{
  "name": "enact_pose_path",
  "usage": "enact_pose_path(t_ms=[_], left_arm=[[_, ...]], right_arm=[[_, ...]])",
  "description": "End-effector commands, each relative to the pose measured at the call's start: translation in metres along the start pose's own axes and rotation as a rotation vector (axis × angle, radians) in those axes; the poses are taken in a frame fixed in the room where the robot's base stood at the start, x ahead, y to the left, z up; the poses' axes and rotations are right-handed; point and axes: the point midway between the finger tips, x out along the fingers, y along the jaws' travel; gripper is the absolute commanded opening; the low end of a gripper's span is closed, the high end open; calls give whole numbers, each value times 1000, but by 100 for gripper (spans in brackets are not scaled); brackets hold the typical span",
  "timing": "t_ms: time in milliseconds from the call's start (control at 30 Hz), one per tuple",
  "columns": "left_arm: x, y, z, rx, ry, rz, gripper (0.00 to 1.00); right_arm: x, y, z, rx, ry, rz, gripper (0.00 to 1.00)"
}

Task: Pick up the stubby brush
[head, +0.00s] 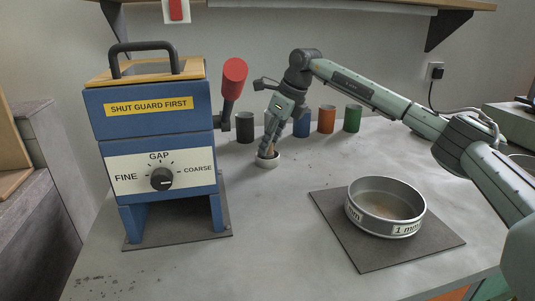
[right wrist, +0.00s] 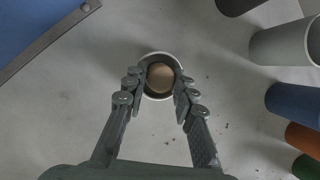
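The stubby brush shows as a tan, round-topped handle (right wrist: 161,77) standing in a small white-rimmed cup (right wrist: 148,94) in the right wrist view. In the head view the cup (head: 267,163) stands on the bench right of the blue machine. My right gripper (right wrist: 161,88) points down over the cup, with one finger on each side of the handle. The fingers look apart, with narrow gaps to the handle; contact is not clear. In the head view the right gripper (head: 268,150) hides most of the brush. My left gripper is not in view.
A blue machine (head: 156,132) with a red-tipped lever (head: 233,78) stands at left. Black (head: 245,128), blue (head: 302,125), orange (head: 326,119) and green (head: 352,118) cups stand behind the gripper. A round sieve (head: 386,207) sits on a dark mat (head: 340,236) at front right. The front middle is clear.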

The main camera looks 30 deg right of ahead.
Motion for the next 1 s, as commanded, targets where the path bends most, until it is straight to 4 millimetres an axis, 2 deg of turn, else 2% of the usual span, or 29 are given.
enact_pose_path(t_ms=[33,133,467,800,1000], left_arm=[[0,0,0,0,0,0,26],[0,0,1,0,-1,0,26],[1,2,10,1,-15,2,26],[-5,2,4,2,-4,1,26],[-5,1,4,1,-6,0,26]], right_arm=[[0,0,0,0,0,0,11],[0,0,0,0,0,0,0],[-7,0,4,0,-3,-1,0],[-67,0,29,-1,-5,-1,0],[-89,0,37,0,-1,0,0]])
